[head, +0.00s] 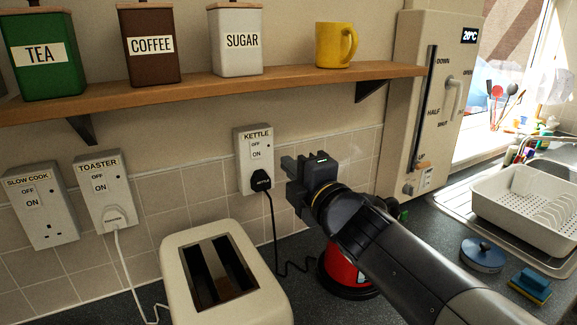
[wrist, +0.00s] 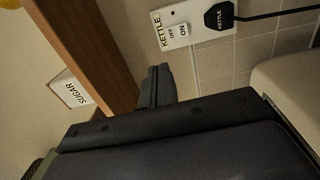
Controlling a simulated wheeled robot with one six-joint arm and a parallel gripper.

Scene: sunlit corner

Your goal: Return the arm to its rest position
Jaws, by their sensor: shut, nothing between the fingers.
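My gripper (head: 290,163) is shut and empty. In the head view it is raised in front of the tiled wall, just right of the kettle socket (head: 254,150). My arm reaches to it from the lower right. In the wrist view the shut fingers (wrist: 159,86) point up towards the wall, between the wooden shelf (wrist: 98,50) and the kettle socket (wrist: 190,22). I cannot tell whether the fingers touch anything. A red kettle (head: 338,272) stands behind my arm, which hides much of it.
A cream toaster (head: 180,262) stands on the counter left of my arm. The shelf (head: 200,88) above holds tins and a yellow mug (head: 335,46). A tall control panel (head: 415,110) is on the right wall. A dish rack (head: 530,200), blue lid (head: 482,256) and sponge (head: 530,284) are at right.

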